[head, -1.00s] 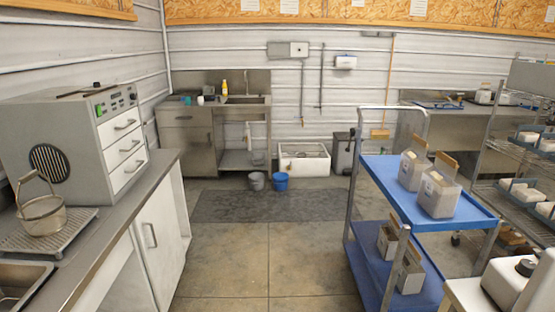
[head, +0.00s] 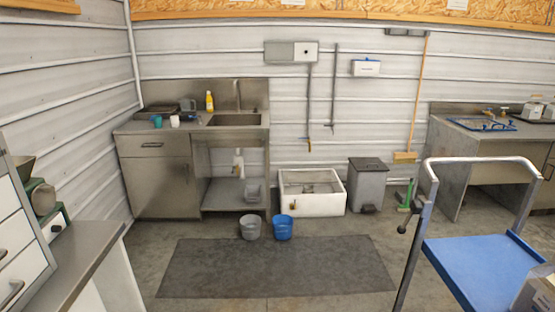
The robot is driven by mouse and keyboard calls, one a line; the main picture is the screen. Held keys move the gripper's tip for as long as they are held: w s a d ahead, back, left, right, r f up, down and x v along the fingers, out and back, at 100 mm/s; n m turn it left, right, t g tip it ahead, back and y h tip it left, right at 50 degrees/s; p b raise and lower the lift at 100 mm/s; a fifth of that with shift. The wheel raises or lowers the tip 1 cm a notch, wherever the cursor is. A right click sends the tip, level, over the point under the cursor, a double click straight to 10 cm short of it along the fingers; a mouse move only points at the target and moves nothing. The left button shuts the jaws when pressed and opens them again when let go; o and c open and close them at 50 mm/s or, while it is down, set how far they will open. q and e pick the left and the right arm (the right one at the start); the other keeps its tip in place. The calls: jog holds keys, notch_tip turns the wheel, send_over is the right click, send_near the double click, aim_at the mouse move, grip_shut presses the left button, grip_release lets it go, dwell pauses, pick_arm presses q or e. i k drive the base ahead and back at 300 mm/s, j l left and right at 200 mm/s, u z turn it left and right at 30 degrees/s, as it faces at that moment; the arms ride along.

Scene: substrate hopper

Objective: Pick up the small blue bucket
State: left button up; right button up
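The small blue bucket (head: 283,228) stands upright on the floor in the middle of the head view. It is just behind the far edge of the dark mat and in front of the white floor basin. A grey bucket (head: 250,228) of similar size stands close to its left. Neither of my grippers shows in the head view.
The dark floor mat (head: 275,272) lies flat with clear floor around it. A blue cart (head: 480,265) with a metal handle stands at the right front. A grey counter (head: 75,255) juts in at the left. A sink unit (head: 160,185), white basin (head: 312,201) and grey bin (head: 368,184) line the back.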

aim_at(282, 224)
jog(key=i+j+z, duration=0.1)
jog(key=i, duration=2.25)
jog(key=i+l, duration=0.4)
jog(key=i, duration=0.15)
jog(key=i+l, duration=0.45)
jog(key=i, duration=0.15)
jog(key=i+l, duration=0.15)
jog(key=l, duration=0.2)
jog(key=i+l, duration=0.1)
jog(key=l, duration=0.2)
jog(key=i+l+u, duration=0.1)
jog(key=l, duration=0.25)
